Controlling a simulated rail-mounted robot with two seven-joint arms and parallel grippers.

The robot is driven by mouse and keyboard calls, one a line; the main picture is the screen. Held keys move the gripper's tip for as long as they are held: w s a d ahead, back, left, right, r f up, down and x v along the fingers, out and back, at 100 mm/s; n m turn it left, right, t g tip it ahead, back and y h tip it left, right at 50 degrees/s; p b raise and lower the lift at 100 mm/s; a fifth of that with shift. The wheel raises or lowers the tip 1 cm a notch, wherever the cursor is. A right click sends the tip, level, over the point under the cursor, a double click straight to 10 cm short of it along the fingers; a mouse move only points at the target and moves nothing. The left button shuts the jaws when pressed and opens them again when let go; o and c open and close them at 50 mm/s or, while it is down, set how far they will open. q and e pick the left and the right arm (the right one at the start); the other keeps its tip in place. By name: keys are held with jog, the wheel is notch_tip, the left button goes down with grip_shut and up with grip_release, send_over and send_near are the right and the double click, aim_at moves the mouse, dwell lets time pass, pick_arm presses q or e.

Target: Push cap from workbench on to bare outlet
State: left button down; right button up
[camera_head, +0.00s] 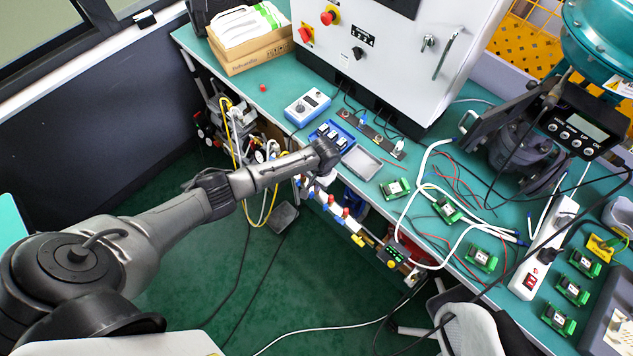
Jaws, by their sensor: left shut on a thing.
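My left gripper (322,178) is at the bench's front edge, close above a row of red and blue fittings (338,207). Its wrist hides most of the fingers. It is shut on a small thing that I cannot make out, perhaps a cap. A small red piece, which looks like a cap (263,87), lies on the green workbench (275,100) near the cardboard box. I cannot pick out the bare outlet; the gripper may cover it. My right gripper is not in view.
A blue tray with small parts (331,135), a grey tray (362,163) and a blue meter (307,107) lie just beyond the gripper. A white cabinet (400,50) stands behind. Cables and green modules (447,209) crowd the right. Yellow and white hoses (240,125) hang at left.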

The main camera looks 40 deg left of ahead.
pick_arm(q)
jog(key=shift+f, duration=0.1)
jog(key=c, duration=1.1)
grip_release()
jog(key=shift+o, duration=0.2)
notch_tip(320, 180, up, 14)
jog(key=w+p, duration=0.2)
jog(key=p, duration=0.1)
jog(key=shift+d+f, duration=0.15)
jog(key=shift+d, duration=0.15)
